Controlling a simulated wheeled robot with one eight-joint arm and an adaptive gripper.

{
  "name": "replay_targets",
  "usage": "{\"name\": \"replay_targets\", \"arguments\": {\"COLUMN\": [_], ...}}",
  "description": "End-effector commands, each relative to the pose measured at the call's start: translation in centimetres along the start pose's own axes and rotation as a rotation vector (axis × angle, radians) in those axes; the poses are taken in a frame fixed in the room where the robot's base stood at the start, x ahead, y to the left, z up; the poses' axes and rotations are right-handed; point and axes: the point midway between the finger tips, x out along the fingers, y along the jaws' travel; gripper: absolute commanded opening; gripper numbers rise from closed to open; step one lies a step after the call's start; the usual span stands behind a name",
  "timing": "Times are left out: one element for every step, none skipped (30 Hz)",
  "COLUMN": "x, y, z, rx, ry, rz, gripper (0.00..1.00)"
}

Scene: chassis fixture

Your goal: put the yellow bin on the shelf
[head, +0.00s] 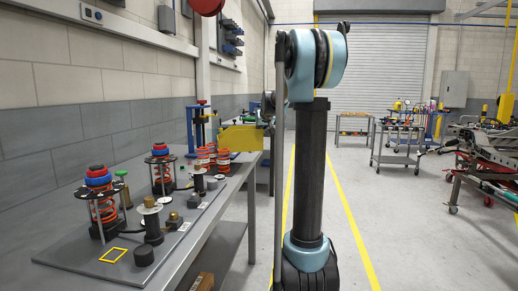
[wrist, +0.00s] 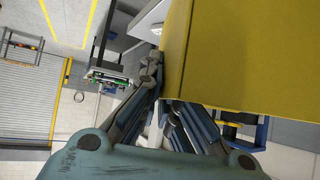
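The yellow bin (head: 240,138) shows near the far end of the left workbench, behind red springs. It also fills the upper right of the wrist view (wrist: 250,50). My gripper (head: 268,110) is at the bin's right end, partly hidden by my arm in the head view. In the wrist view my gripper (wrist: 166,82) has one finger against the bin's left edge; the other finger's tip is hidden behind the bin. It looks closed on the bin's edge. I cannot tell whether the bin touches the bench. A grey lower shelf (head: 222,248) lies under the workbench.
The workbench (head: 215,215) carries spring assemblies (head: 102,205), small cylinders and a blue press (head: 197,127). Wall racks (head: 230,38) hang above. Carts (head: 397,150) and a metal frame (head: 490,165) stand at the right. The floor between yellow lines is clear.

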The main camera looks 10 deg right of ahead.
Motion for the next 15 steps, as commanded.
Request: {"name": "replay_targets", "arguments": {"x": [0.6, 0.8, 1.1, 1.4, 1.5, 1.7, 1.9, 1.9, 2.0, 2.1, 2.2, 2.4, 2.6, 2.8, 3.1], "y": [0.0, 0.0, 0.0, 0.0, 0.0, 0.0, 0.0, 0.0, 0.0, 0.0, 0.0, 0.0, 0.0, 0.0, 0.0], "z": [0.7, 1.0, 1.5, 1.8, 2.0, 2.3, 2.4, 2.5, 2.6, 2.7, 2.8, 3.1, 3.3, 3.6, 4.0], "rx": [0.001, 0.001, 0.001, 0.001, 0.001, 0.001, 0.001, 0.001, 0.001, 0.001, 0.001, 0.001, 0.001, 0.001, 0.001], "ry": [0.001, 0.001, 0.001, 0.001, 0.001, 0.001, 0.001, 0.001, 0.001, 0.001, 0.001, 0.001, 0.001, 0.001, 0.001], "rz": [-0.001, -0.001, -0.001, -0.001, -0.001, -0.001, -0.001, -0.001, -0.001, -0.001, -0.001, -0.001, -0.001, -0.001, -0.001], "gripper": [0.00, 0.00, 0.00, 0.00, 0.00, 0.00, 0.00, 0.00, 0.00, 0.00, 0.00, 0.00, 0.00, 0.00, 0.00]}}
